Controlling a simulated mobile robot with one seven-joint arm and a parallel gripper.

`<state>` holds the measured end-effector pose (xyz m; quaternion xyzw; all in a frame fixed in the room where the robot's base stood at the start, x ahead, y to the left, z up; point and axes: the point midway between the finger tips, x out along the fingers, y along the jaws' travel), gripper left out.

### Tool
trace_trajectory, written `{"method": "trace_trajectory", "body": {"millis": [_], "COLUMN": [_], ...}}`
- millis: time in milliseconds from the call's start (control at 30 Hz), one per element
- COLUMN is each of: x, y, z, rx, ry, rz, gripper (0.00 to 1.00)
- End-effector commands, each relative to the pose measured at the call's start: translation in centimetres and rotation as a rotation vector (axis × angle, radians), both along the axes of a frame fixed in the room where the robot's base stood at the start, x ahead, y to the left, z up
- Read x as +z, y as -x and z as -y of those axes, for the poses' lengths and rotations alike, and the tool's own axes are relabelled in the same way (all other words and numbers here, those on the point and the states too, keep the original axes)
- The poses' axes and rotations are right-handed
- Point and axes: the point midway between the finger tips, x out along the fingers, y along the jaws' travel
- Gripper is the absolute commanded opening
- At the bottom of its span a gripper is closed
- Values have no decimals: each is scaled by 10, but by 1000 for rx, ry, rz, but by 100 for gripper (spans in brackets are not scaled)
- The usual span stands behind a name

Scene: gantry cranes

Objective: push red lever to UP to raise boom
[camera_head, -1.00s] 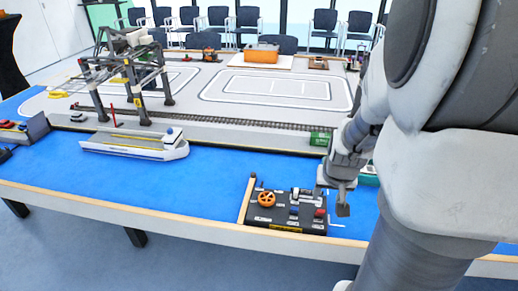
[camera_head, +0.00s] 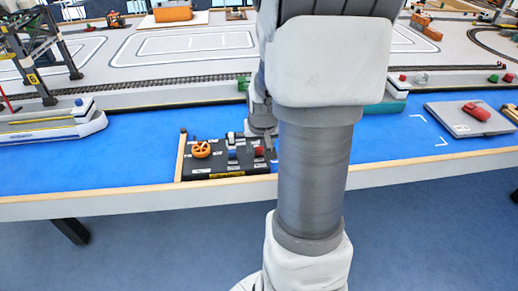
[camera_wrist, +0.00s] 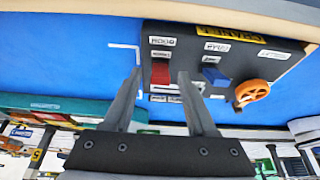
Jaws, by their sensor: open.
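The red lever (camera_wrist: 160,73) shows in the wrist view, on a black control panel (camera_wrist: 270,48) that appears upside down. My gripper (camera_wrist: 159,71) is open, its two fingertips on either side of the red lever in the picture; I cannot tell whether they touch it. In the head view the red lever (camera_head: 259,150) is at the right of the panel (camera_head: 222,166). My arm hides most of my gripper there. Part of the gantry crane (camera_head: 47,62) shows at the far left; its top is cut off.
A blue lever (camera_wrist: 215,76) and an orange wheel (camera_wrist: 252,92) stand beside the red lever on the panel. A white ship (camera_head: 60,122) lies at left on the blue surface. A grey tray (camera_head: 468,118) with a red item lies at right.

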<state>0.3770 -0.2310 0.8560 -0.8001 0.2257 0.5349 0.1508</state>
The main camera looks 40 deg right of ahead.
Motion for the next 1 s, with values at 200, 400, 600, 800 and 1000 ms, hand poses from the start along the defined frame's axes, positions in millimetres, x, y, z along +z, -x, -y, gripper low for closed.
{"method": "trace_trajectory", "body": {"millis": [200,400,600,800,1000], "x": [0,0,0,0,4], "y": [0,0,0,0,-2], "z": [0,0,0,0,1], "rx": [0,0,0,0,0], "ry": [0,0,0,-1,-19], "rz": [0,0,0,-1,-31], "gripper": [57,27,0,0,0]}}
